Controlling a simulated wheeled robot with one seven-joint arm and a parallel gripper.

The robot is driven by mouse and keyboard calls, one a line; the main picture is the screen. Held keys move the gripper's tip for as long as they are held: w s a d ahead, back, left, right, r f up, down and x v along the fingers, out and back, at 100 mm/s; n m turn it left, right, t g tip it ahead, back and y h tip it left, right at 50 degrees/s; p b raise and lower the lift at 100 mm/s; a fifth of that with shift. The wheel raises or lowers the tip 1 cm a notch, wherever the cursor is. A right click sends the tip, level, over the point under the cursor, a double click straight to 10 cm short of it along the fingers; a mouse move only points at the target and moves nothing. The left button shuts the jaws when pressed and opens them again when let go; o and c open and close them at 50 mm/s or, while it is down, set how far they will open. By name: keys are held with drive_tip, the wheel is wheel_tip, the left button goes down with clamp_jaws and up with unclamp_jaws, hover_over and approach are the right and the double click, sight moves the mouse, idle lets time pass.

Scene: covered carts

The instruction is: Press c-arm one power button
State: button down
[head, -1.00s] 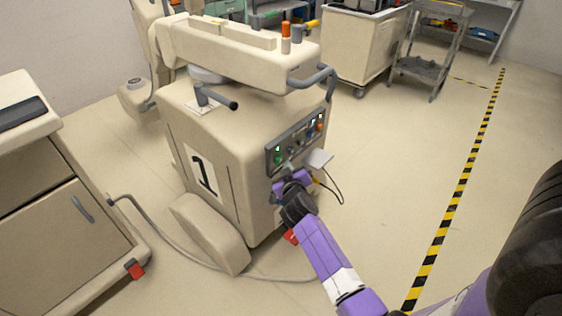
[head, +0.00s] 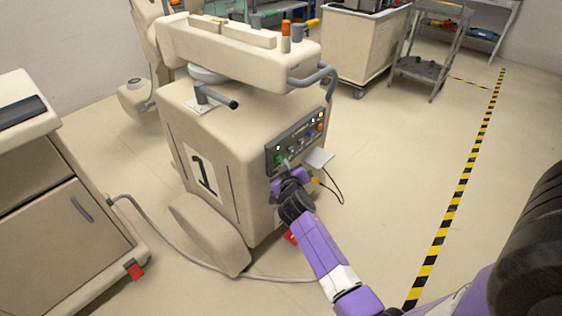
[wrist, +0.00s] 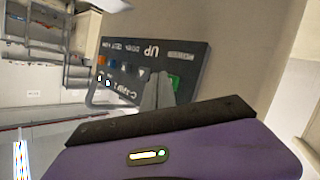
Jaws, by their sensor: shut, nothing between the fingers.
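The c-arm cart (head: 215,150), a beige unit marked 1, stands in the middle of the head view. Its dark control panel (head: 297,141) faces right and carries small lights and coloured buttons. The panel (wrist: 188,55) looks upside down in the wrist view, with C-ARM 1, UP and DOWN labels. A green button (wrist: 174,82) is at its right end there; it also shows in the head view (head: 280,158). My gripper (head: 286,163) is shut and empty, its grey fingertips (wrist: 158,84) at the green button, partly covering it. I cannot tell whether they touch it.
A grey plate (head: 319,158) with a hanging black cable sticks out right of the panel. A beige cabinet (head: 60,225) stands at left, with a cable along the floor. A bin cart (head: 363,50) and shelf trolley (head: 425,70) stand behind.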

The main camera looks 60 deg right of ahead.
drive_tip(key=shift+w, duration=0.2)
idle(0.5)
drive_tip(key=shift+s+a, duration=0.15)
drive_tip(key=shift+s, duration=0.5)
drive_tip(key=s+a+p, duration=0.1)
drive_tip(key=s, duration=0.5)
drive_tip(key=shift+a, duration=0.2)
drive_tip(key=shift+w, duration=0.1)
idle(0.6)
